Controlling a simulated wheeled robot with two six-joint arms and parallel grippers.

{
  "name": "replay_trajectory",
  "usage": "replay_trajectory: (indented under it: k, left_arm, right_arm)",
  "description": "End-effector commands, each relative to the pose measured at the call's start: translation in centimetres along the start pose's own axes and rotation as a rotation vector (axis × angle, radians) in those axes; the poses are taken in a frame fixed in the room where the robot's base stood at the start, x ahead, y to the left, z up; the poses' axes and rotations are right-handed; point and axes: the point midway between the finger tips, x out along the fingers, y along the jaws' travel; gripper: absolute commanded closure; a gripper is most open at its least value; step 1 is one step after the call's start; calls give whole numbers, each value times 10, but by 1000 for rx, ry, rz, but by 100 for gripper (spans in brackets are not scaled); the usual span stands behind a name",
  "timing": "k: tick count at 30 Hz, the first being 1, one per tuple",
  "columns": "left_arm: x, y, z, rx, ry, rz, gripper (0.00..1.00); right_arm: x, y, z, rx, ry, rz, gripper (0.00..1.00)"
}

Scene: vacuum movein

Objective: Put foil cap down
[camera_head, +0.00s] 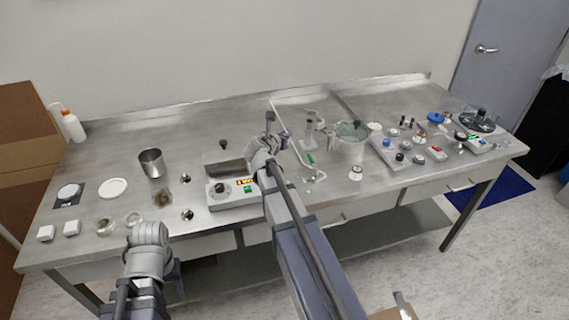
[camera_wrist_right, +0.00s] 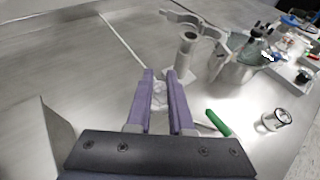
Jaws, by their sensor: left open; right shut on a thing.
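My right gripper (camera_head: 284,136) is over the middle of the steel bench. In the right wrist view its two purple fingers (camera_wrist_right: 160,84) are closed on a small pale, shiny, crumpled piece, which looks like the foil cap (camera_wrist_right: 159,98). The cap is partly hidden by the fingers, and its height above the bench is hard to tell. My left gripper (camera_head: 174,276) is low at the front edge of the bench, mostly hidden by its own wrist; it is open and I see nothing in it.
A clamp stand (camera_wrist_right: 186,55) is just beyond the right fingers, with an ice-filled bucket (camera_head: 350,140) beside it. A green-handled tool (camera_wrist_right: 218,123) and small glass jar (camera_wrist_right: 275,120) lie to the right. A hotplate (camera_head: 232,193) stands left. Bare steel (camera_wrist_right: 75,75) lies left of the fingers.

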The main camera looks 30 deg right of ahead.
Motion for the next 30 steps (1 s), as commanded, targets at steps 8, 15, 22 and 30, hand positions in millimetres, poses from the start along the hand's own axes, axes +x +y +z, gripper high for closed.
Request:
replay_trajectory:
  k: [8, 15, 22, 30]
  left_arm:
    - [46, 4, -3, 0, 0, 0, 50]
    - [58, 6, -3, 1, 0, 0, 50]
    - [70, 7, -4, 1, 0, 0, 50]
    - [97, 9, -6, 1, 0, 0, 50]
  right_arm:
    - [18, 0, -43, 0, 0, 1, 100]
    - [22, 0, -54, 0, 0, 1, 100]
    - [27, 0, -66, 0, 0, 1, 100]
    - [37, 0, -90, 0, 0, 1, 100]
